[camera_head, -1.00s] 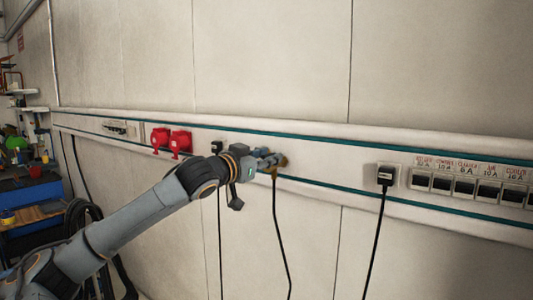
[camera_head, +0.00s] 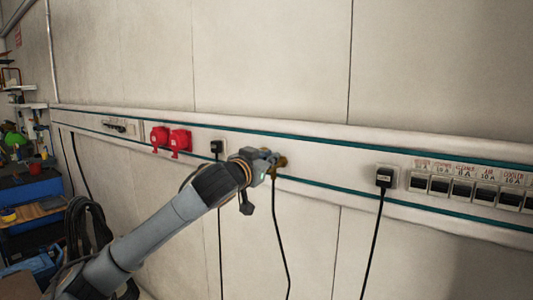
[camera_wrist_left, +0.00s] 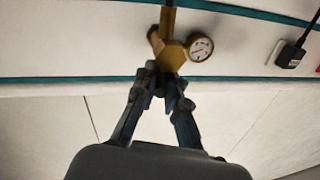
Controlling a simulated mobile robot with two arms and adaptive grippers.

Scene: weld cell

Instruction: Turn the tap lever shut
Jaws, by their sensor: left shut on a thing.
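The brass tap (camera_head: 282,161) sits on the wall rail near the middle of the head view. In the left wrist view its brass body (camera_wrist_left: 171,55) carries a round white gauge (camera_wrist_left: 201,48) on its right side. My left gripper (camera_head: 272,160) is at the tap, with its fingers drawn together just below the brass body in the left wrist view (camera_wrist_left: 162,82). It is shut on the tap lever, which is mostly hidden between the fingers. The lever's exact angle cannot be told. My right gripper is not in view.
Red sockets (camera_head: 170,138) and a black plug (camera_head: 217,147) are on the rail to the left. Another plug (camera_head: 385,177) and a row of breakers (camera_head: 463,188) are to the right. Cables hang below the rail. A cluttered workbench (camera_head: 35,198) stands at far left.

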